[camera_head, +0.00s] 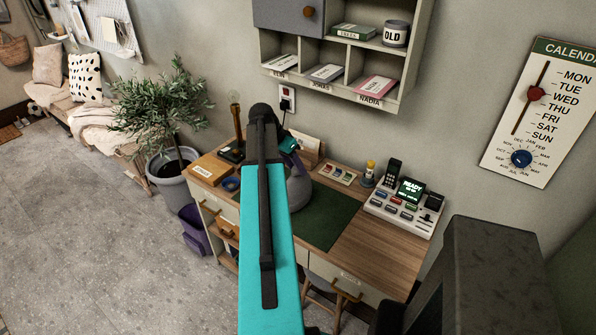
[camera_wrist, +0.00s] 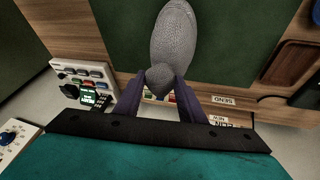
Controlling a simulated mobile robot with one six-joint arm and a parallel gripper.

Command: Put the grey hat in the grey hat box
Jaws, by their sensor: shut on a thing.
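The grey hat (camera_head: 299,190) shows partly behind my arm in the head view, above the green desk mat (camera_head: 326,216). In the wrist view the hat (camera_wrist: 175,35) looks knitted, an oval body with a small round bobble. My gripper (camera_wrist: 159,82) has its two dark fingers shut on the bobble, and the hat extends beyond them over the green mat. In the head view my arm hides much of the gripper and part of the hat. I cannot make out a grey hat box in either view.
The wooden desk (camera_head: 370,240) carries a button console (camera_head: 403,208) at right and a small wooden box (camera_head: 210,168) at left. Wall cubbies (camera_head: 340,50) hang above. A potted plant (camera_head: 165,120) and a purple bin (camera_head: 193,230) stand left. The grey floor further left is open.

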